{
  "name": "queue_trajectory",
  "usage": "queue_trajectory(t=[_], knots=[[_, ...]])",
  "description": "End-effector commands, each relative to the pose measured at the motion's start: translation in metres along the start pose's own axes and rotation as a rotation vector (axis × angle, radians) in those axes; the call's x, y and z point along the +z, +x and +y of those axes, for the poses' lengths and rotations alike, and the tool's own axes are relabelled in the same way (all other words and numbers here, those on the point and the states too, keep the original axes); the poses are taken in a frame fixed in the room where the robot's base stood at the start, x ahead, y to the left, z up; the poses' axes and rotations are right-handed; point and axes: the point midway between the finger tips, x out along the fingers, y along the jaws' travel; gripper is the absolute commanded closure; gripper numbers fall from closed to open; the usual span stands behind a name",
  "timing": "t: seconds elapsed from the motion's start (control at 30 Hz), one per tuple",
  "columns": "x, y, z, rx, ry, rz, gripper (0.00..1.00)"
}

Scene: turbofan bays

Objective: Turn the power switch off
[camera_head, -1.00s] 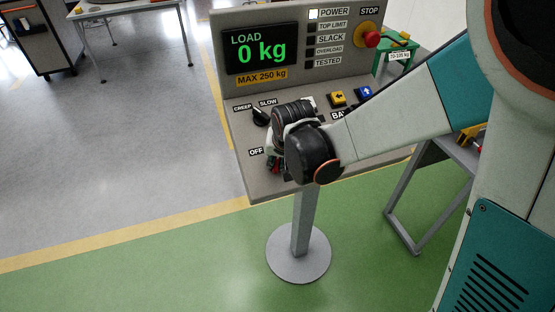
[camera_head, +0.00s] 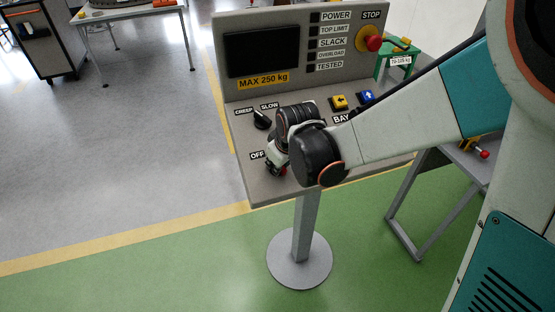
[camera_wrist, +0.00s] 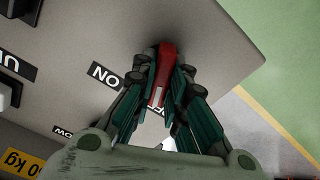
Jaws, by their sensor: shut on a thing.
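The red power switch handle (camera_wrist: 164,72) lies between the fingers of my gripper (camera_wrist: 163,78) in the wrist view. My gripper is shut on it. The handle points toward the partly covered OFF label (camera_wrist: 158,113), with the ON label (camera_wrist: 105,75) off to one side. In the head view my gripper (camera_head: 275,166) is at the panel beside the OFF label (camera_head: 257,155); my wrist hides most of the switch, and a bit of red (camera_head: 283,171) shows. The display (camera_head: 262,53) is dark and the POWER lamp (camera_head: 314,18) is unlit.
The console (camera_head: 300,90) also carries a red STOP button (camera_head: 374,43), a black CREEP/SLOW knob (camera_head: 262,119), a yellow button (camera_head: 339,102) and a blue button (camera_head: 365,97), close to my arm. Open floor lies to the left.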

Motion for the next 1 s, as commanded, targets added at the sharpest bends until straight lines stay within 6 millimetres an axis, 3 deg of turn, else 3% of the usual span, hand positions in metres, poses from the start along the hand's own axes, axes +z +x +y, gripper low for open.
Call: queue_trajectory(t=[0.4,0.93,0.97,1.0], knots=[[0.0007,0.0001,-0.0009,-0.008,-0.171,-0.001,1.00],[0.0008,0.0001,-0.0009,-0.009,-0.192,-0.002,1.00],[0.0007,0.0001,-0.0009,-0.009,-0.192,-0.002,0.80],[0.0007,0.0000,-0.0009,-0.009,-0.192,-0.001,0.71]])
